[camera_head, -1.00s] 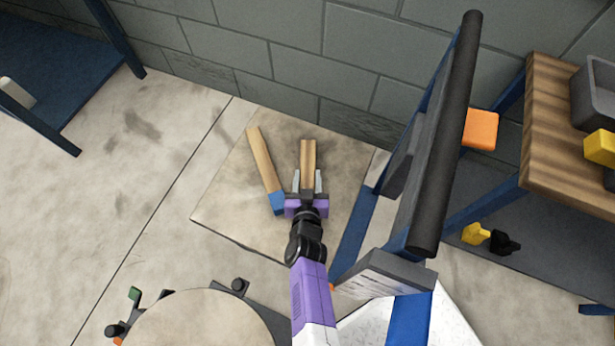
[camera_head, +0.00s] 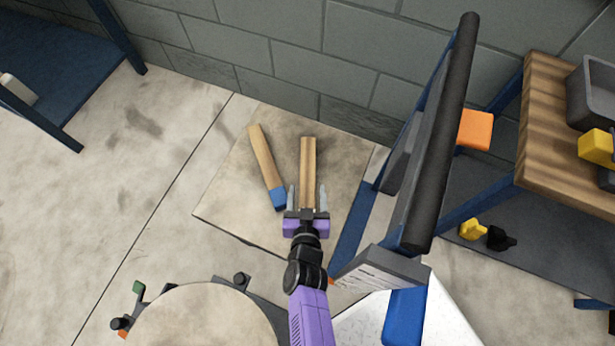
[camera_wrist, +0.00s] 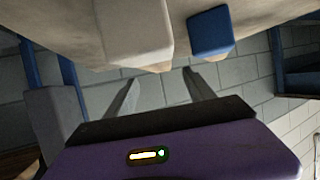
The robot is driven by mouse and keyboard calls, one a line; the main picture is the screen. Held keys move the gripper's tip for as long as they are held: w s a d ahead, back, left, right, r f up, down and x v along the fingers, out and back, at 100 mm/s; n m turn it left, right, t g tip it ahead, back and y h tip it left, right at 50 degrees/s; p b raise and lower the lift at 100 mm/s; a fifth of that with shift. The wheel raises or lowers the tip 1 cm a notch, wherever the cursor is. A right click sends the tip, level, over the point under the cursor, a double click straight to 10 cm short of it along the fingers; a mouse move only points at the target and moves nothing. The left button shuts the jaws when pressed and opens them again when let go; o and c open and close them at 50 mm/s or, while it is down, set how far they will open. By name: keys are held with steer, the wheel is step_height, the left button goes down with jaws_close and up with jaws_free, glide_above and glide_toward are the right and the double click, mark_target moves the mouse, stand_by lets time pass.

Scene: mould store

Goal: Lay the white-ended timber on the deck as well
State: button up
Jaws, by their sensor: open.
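The white-ended timber (camera_head: 307,160) lies flat on the square deck (camera_head: 228,185), pointing toward the wall. Its pale end (camera_wrist: 135,30) shows large in the wrist view; in the head view my gripper covers that end. The blue-ended timber (camera_head: 263,160) lies to its left on the deck, slanted, with its blue end toward me; this end also shows in the wrist view (camera_wrist: 210,32). My gripper (camera_head: 307,188) is open at the near end of the white-ended timber, a finger to either side. In the wrist view, the space between its fingertips (camera_wrist: 160,75) looks empty.
A cart with a dark upright panel and black bar (camera_head: 445,140) stands close on the right. Beyond it is a wooden-topped bench (camera_head: 550,140). A block wall (camera_head: 270,60) closes the back. A round-topped object (camera_head: 205,320) is at bottom left. Floor on the left is clear.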

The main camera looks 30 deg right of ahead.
steer(key=shift+v, duration=2.25)
